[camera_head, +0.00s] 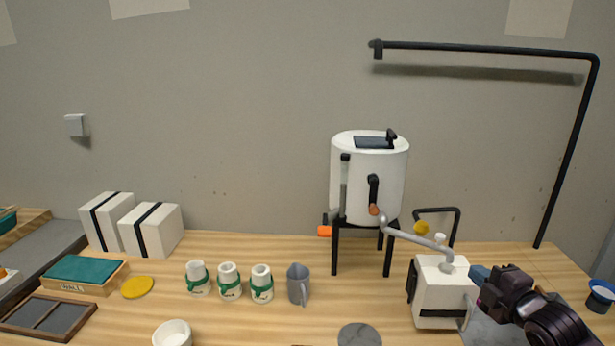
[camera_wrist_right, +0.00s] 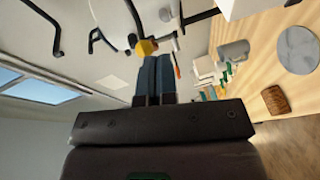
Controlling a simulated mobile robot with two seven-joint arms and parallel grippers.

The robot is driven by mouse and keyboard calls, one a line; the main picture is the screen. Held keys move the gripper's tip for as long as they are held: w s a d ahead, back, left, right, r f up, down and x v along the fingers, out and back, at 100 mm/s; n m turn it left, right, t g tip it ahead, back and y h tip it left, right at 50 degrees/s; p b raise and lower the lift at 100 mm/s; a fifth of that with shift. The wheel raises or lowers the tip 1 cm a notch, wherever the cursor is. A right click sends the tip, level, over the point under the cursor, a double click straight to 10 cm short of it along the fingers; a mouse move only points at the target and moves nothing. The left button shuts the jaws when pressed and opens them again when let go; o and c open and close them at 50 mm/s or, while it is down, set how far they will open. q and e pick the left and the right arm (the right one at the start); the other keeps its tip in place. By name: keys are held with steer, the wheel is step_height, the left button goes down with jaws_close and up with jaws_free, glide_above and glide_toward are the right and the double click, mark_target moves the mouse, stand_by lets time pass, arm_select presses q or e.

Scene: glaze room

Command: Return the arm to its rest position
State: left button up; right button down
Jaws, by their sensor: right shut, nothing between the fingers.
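My right gripper (camera_head: 480,275) is at the right of the head view, in front of the white box-shaped machine with a silver spout arm (camera_head: 440,290). In the right wrist view its two blue fingers (camera_wrist_right: 157,75) lie side by side, shut with nothing between them. The dark arm behind it comes in from the lower right corner. My left gripper does not show in either view.
A white tank on a black stand (camera_head: 368,175) is at the back. A grey mug (camera_head: 298,285), several white cups with green bands (camera_head: 229,282), a white bowl (camera_head: 172,334) and a grey disc (camera_head: 359,336) occupy the table. A black pipe (camera_head: 575,130) rises at right.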

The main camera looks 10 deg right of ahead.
steer(key=s+a+f+m+g, duration=0.1)
steer(key=s+a+f+m, duration=0.4)
steer(key=f, duration=0.3)
steer(key=s+a+f+m+g+h, duration=0.1)
steer(key=s+a+f+m+g, duration=0.1)
steer(key=s+a+f+m, duration=0.3)
steer(key=s+a+f+m+g, duration=0.1)
steer(key=s+a+f+m, duration=0.4)
steer(key=s+f, duration=0.5)
step_height(320, 180, down, 3)
steer(key=shift+s+a+r+m+g+h, duration=0.1)
steer(key=shift+s+a+m+g+h, duration=0.2)
steer(key=shift+m, duration=0.4)
